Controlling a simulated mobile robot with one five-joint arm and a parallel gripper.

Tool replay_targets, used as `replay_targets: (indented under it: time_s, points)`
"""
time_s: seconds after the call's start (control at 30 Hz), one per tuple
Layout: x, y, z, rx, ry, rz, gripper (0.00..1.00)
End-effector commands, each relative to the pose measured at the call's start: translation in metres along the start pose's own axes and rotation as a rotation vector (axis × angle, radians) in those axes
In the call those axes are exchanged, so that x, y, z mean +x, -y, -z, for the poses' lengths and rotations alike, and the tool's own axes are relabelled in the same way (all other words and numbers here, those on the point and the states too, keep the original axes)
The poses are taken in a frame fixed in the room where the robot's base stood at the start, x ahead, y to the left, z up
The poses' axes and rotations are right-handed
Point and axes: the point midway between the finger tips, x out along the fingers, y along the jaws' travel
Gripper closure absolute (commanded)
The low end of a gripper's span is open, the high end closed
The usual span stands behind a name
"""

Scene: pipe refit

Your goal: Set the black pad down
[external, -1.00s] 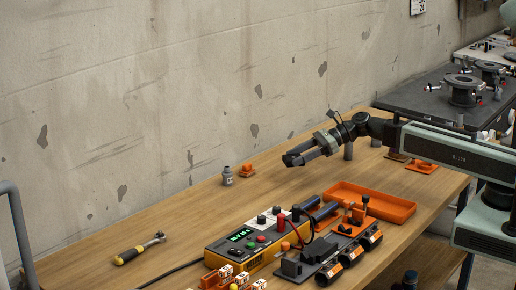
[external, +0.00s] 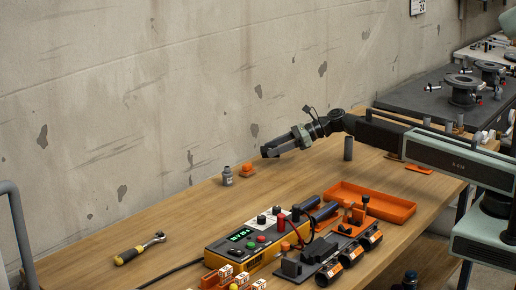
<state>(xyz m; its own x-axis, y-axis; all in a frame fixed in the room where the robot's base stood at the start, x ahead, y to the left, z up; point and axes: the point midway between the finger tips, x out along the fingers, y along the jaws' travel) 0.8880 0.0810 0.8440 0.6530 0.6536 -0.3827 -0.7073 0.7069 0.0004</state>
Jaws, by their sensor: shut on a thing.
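My gripper (external: 268,152) is above the far part of the wooden bench, near the wall, pointing left and a little down. It is shut on a small dark piece at its fingertips, which I take to be the black pad; its outline blends with the dark fingers. The fingertips are apart from the bench top, just right of and above a small orange piece (external: 247,171).
A grey bottle (external: 227,177) stands left of the orange piece. An orange tray (external: 370,202), a yellow-and-black control box (external: 250,242) and a grey upright cylinder (external: 348,148) are on the bench. A screwdriver-like tool (external: 140,249) lies front left. The bench's left part is mostly clear.

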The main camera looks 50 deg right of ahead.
Motion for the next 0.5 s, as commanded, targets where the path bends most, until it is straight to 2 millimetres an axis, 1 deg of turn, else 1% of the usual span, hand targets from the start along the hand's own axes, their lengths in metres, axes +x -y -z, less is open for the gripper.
replay_targets:
  time_s: [0.03,0.07,0.2,0.27,0.43,0.5]
  points:
    - [0.007,0.006,-0.002,0.0,0.0,0.0,0.89]
    - [0.009,0.008,-0.002,0.0,0.0,0.0,0.89]
    - [0.01,0.009,-0.003,0.0,0.0,0.0,0.89]
    - [0.011,0.008,0.001,0.0,0.0,0.0,0.89]
    - [0.021,0.008,0.027,0.0,0.0,0.0,0.89]
    - [0.024,0.008,0.034,0.0,0.0,0.0,0.89]
